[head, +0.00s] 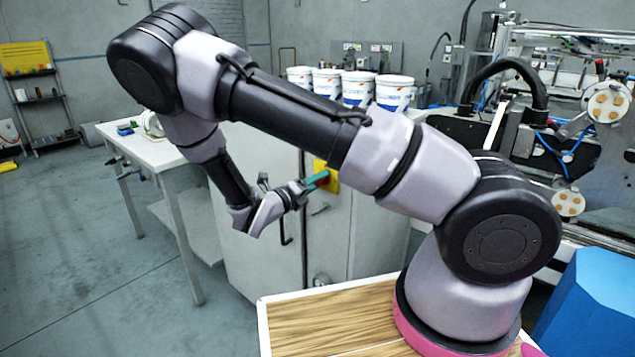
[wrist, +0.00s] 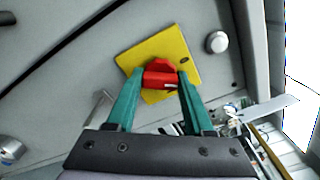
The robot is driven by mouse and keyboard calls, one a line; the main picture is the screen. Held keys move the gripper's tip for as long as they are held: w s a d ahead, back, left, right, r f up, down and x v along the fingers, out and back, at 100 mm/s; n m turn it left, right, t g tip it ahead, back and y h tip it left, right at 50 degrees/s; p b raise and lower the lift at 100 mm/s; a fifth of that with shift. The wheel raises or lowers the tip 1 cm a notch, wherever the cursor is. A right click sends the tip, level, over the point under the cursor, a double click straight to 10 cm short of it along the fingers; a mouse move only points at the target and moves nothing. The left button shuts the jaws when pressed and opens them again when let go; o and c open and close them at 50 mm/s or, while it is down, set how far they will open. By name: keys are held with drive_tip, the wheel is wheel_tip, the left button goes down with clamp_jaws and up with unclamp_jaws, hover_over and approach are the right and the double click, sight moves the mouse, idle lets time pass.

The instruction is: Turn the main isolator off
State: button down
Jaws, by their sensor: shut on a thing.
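The main isolator is a red handle (wrist: 159,76) on a yellow plate (wrist: 185,48) fixed to the grey cabinet. In the wrist view my gripper (wrist: 156,82) has its two green fingers on either side of the red handle, shut on it. In the head view my gripper (head: 318,181) reaches the yellow plate (head: 333,178) on the cabinet front. The red handle is hard to make out there, and my arm covers part of the cabinet.
The grey cabinet (head: 258,250) has white tubs (head: 327,83) on top. A white workbench (head: 150,150) stands to its left. A round grey knob (wrist: 216,42) sits beside the yellow plate. The floor (head: 90,240) at the left is clear.

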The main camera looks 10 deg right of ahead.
drive_tip(key=n, duration=0.6)
drive_tip(key=shift+n, duration=0.4)
idle(0.3)
drive_tip(key=shift+c, duration=1.4)
unclamp_jaws()
drive_tip(key=shift+a, duration=0.1)
drive_tip(key=v, duration=1)
drive_tip(key=shift+s+a, duration=0.2)
drive_tip(key=shift+a, duration=0.05)
